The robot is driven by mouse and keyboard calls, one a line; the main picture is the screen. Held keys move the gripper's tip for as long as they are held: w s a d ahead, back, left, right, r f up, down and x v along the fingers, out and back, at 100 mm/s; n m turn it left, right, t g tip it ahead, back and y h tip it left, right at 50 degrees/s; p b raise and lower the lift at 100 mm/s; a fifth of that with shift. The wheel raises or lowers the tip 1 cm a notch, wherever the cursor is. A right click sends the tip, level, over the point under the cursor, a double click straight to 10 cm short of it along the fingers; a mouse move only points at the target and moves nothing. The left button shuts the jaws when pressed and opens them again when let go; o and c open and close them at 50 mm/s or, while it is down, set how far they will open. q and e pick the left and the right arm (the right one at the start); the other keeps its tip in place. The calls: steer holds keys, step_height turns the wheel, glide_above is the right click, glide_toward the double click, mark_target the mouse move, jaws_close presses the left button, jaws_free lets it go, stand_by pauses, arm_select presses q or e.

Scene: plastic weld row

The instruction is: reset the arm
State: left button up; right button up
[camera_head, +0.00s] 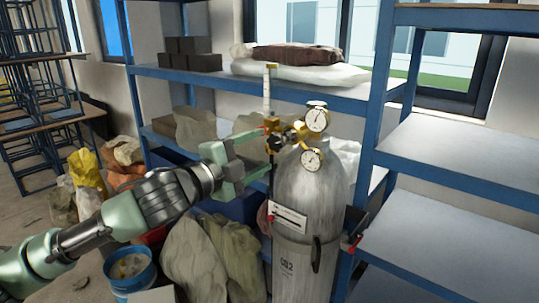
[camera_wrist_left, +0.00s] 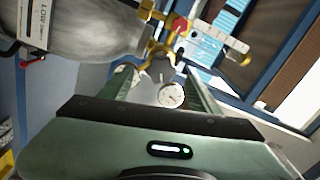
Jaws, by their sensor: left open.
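My left gripper (camera_head: 254,158) reaches in from the left in the head view, green, with its two fingers apart. It is just left of the brass regulator (camera_head: 283,137) on top of a grey gas cylinder (camera_head: 305,205). Two round gauges, an upper one (camera_head: 317,119) and a lower one (camera_head: 311,159), sit on the regulator. In the left wrist view the open fingers (camera_wrist_left: 165,85) frame one gauge (camera_wrist_left: 171,95), with the regulator's brass body (camera_wrist_left: 158,48) beyond. I cannot tell whether the fingers touch anything. My right gripper is not in view.
Blue-framed shelving (camera_head: 372,110) stands behind and right of the cylinder; its right shelves (camera_head: 450,150) are empty. Dark blocks (camera_head: 190,53) and bags (camera_head: 300,60) lie on the upper shelf. Sacks (camera_head: 195,260) and a blue bucket (camera_head: 130,272) stand on the floor below my left arm.

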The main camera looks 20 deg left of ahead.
arm_select(q)
steer(key=shift+v, duration=0.75)
steer(key=shift+f, duration=0.1)
